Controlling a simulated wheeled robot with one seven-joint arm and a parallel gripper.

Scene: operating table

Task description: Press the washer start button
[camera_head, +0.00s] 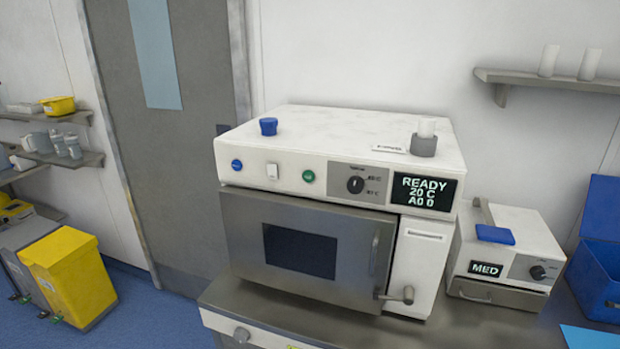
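The washer (405,270) is a white box with a grey front door (355,262) that is closed and has a dark window. Its top panel carries a round blue button (237,165), a white rocker switch (272,171), a round green button (308,176) and a black dial (355,185). I cannot read the labels on the buttons, so I cannot tell for sure which one is start. The display (424,192) reads READY, 20 C, A0 0. My gripper is not in view.
A blue cap (268,126) and a grey holder (423,145) with a white cylinder stand on the washer. A smaller device (505,252) marked MED and a blue bin (598,255) are at right. Yellow bins (70,280) stand at left. The space before the panel is clear.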

